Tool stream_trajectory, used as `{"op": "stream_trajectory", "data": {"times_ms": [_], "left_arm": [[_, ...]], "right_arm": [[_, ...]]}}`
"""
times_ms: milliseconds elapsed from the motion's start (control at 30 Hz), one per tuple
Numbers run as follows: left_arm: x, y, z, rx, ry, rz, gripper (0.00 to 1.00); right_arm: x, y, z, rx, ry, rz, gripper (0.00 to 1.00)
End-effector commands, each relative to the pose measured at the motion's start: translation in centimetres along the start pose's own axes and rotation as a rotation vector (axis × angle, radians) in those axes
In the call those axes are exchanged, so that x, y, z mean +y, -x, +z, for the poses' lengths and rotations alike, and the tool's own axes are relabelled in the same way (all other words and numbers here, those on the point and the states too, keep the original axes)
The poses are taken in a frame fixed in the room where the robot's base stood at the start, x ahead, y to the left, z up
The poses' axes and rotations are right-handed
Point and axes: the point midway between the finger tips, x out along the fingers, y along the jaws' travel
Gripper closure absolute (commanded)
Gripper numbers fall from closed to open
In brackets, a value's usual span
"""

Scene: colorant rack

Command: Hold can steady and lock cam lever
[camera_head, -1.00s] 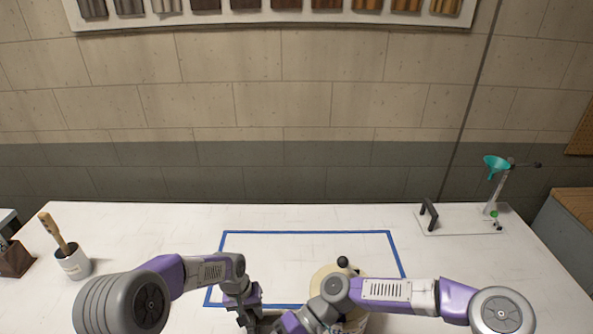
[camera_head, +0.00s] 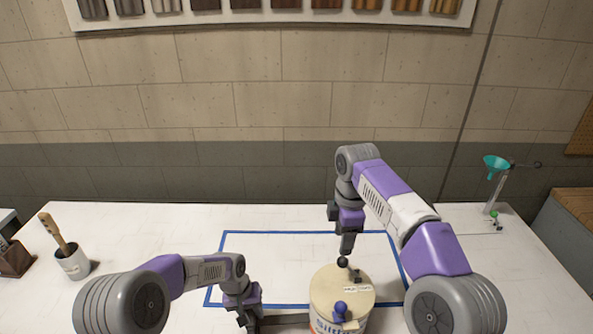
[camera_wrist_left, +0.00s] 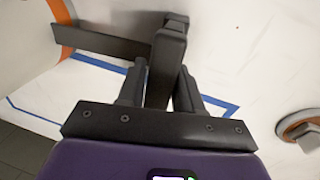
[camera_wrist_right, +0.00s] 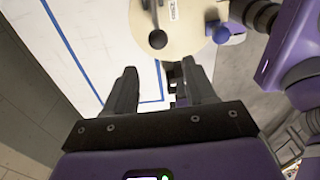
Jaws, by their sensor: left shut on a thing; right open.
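The can (camera_head: 342,292) stands at the front right of the blue outline, with a cream lid, a black ball knob (camera_head: 342,262) at its back edge and a blue knob (camera_head: 340,308) at its front. A dark flat handle (camera_head: 285,320) runs left from it. My left gripper (camera_wrist_left: 160,88) is shut on this handle, which also shows in the left wrist view (camera_wrist_left: 105,42). My right gripper (camera_head: 347,248) is open and empty, just behind and above the black knob. In the right wrist view the knob (camera_wrist_right: 157,39) lies beyond the open fingers (camera_wrist_right: 162,78).
A blue tape outline (camera_head: 300,232) marks the white table (camera_head: 150,230); its inside left of the can is clear. A brush cup (camera_head: 75,264) stands at the left. A stand with a teal funnel (camera_head: 496,163) stands at the back right.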

Motion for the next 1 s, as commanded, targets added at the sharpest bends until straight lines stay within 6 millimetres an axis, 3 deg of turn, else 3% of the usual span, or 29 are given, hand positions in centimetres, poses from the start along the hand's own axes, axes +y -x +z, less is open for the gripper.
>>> {"op": "stream_trajectory", "data": {"times_ms": [233, 700, 1000], "left_arm": [[0.0, 0.0, 0.0, 0.000, 0.000, 0.000, 1.00], [0.0, 0.0, 0.0, 0.001, -0.001, 0.001, 1.00], [0.0, 0.0, 0.0, 0.001, -0.001, 0.001, 1.00]], "right_arm": [[0.1, -1.2, 0.9, -0.038, 0.020, -0.003, 0.45], [0.0, -7.9, 1.1, -0.035, 0.018, -0.004, 0.45], [0.1, -10.1, 1.1, -0.034, 0.019, -0.001, 0.45]]}}
